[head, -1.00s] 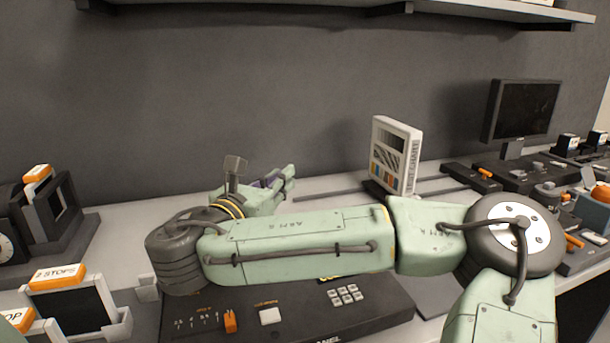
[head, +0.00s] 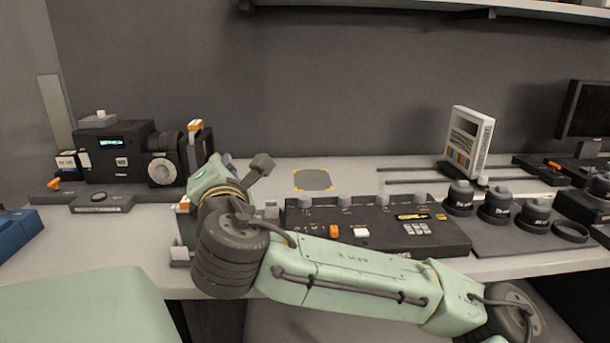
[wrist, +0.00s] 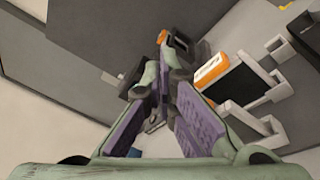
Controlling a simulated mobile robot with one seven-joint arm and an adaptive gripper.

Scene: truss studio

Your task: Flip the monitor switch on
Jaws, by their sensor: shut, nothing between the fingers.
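A black control panel (head: 375,232) lies on the grey table in the head view. It carries small toggles, an orange switch (head: 334,231), a white button (head: 361,232), a lit display and a white keypad (head: 417,228). I cannot read which control is the monitor switch. My gripper (wrist: 163,72) is shut and empty, its purple-padded fingers together in the wrist view. In the head view it is mostly hidden behind my wrist, left of the panel and apart from it. The panel is not clearly in the wrist view.
A black camera-like device (head: 115,152) stands at the back left. A white chart card (head: 468,143) stands at the back right, with several black round lenses (head: 497,206) in front of it. A dark monitor (head: 585,112) is far right. A grey marked square (head: 313,180) is clear.

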